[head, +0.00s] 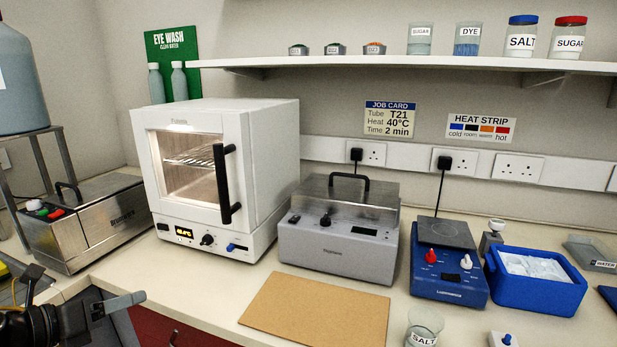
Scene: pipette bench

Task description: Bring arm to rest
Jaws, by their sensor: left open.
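My left gripper (88,298) is at the lower left corner, in front of the bench's front edge. Its jaws are open and no object shows between them. Its arm is mostly cut off by the picture's edge. My right gripper is not in view.
A white oven (272,150) with a lit window stands on the bench (215,290), its door shut. Right of it are a grey lidded bath (335,258), a blue hotplate (447,287) and a blue ice tub (535,293). A steel box (105,225) stands left. A brown board (315,310) lies bare in front.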

